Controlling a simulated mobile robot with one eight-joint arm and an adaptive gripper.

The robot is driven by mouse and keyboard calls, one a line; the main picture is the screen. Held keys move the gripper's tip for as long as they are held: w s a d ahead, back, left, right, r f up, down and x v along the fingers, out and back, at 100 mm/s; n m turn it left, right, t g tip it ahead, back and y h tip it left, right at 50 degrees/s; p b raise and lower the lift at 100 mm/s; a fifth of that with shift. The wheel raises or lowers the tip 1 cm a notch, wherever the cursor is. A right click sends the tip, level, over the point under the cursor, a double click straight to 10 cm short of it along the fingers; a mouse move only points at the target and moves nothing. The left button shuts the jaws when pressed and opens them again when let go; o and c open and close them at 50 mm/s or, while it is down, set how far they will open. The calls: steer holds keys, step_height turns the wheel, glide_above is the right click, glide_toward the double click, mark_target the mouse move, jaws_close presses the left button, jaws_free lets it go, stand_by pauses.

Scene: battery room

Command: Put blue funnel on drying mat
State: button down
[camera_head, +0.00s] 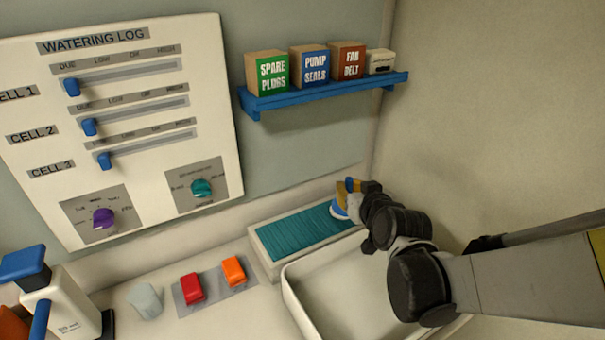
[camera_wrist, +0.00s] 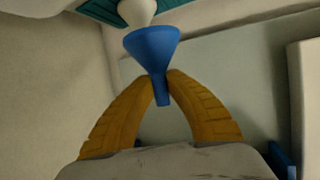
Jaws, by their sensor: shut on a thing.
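The blue funnel (camera_head: 340,197) is at the far right end of the teal ribbed drying mat (camera_head: 290,238), which lies in a pale raised frame. My gripper (camera_head: 355,188) is shut on the funnel. In the wrist view, the yellow fingers pinch the narrow stem of the funnel (camera_wrist: 152,48), with its wide mouth pointing away from the gripper. A rounded white thing (camera_wrist: 137,11) shows just beyond the mouth, with teal behind it. I cannot tell whether the funnel touches the mat.
A white basin (camera_head: 291,301) stands in front of the mat, under my arm. Red (camera_head: 191,288) and orange (camera_head: 233,270) pieces sit on a grey plate to the left, beside a pale cup-like piece (camera_head: 145,301). A blue shelf (camera_head: 325,97) with boxes hangs above.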

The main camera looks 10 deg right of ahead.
steer(key=shift+w+a+f+b, duration=0.8)
steer(key=shift+a+f, duration=0.15)
steer(key=shift+f, duration=0.45)
steer(key=shift+w+a+f+b, duration=0.75)
steer(key=shift+a+f, duration=0.25)
steer(key=shift+f, duration=0.45)
steer(key=shift+w+a+f+b, duration=0.75)
steer(key=shift+a+f, duration=0.2)
steer(key=shift+f, duration=0.45)
steer(key=shift+f, duration=0.2)
steer(key=c, duration=1.6)
jaws_free()
steer(key=shift+o, duration=0.7)
steer(key=shift+r, duration=0.15)
